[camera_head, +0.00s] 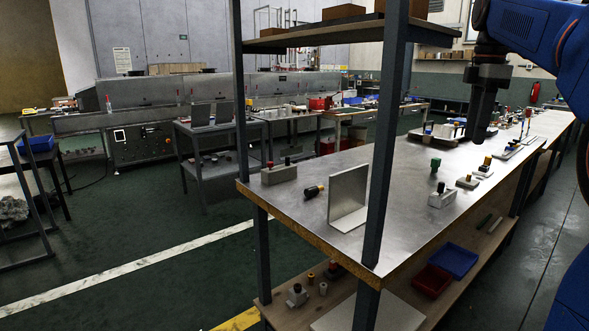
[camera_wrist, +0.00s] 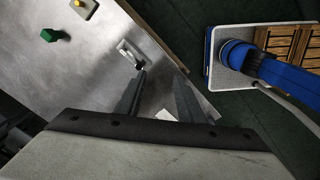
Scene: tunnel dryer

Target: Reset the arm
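My gripper (camera_head: 478,138) hangs pointing down from my blue arm at the upper right of the head view. It is above the long metal-topped bench (camera_head: 400,228), with no object seen held in it. In the wrist view, its two dark fingers (camera_wrist: 161,76) stand apart with an empty gap between them. Beyond the fingers, a small light fixture with a dark pin (camera_wrist: 130,54) lies on the bench top. A green block (camera_wrist: 54,35) lies farther left in that view; it also shows in the head view (camera_head: 435,165).
A metal angle plate (camera_head: 346,192) and a grey block with knobs (camera_head: 279,174) stand near the bench's near end. A shelf post (camera_head: 385,140) rises there. Red (camera_head: 432,281) and blue (camera_head: 455,260) bins sit on the lower shelf. Open floor lies left of the bench.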

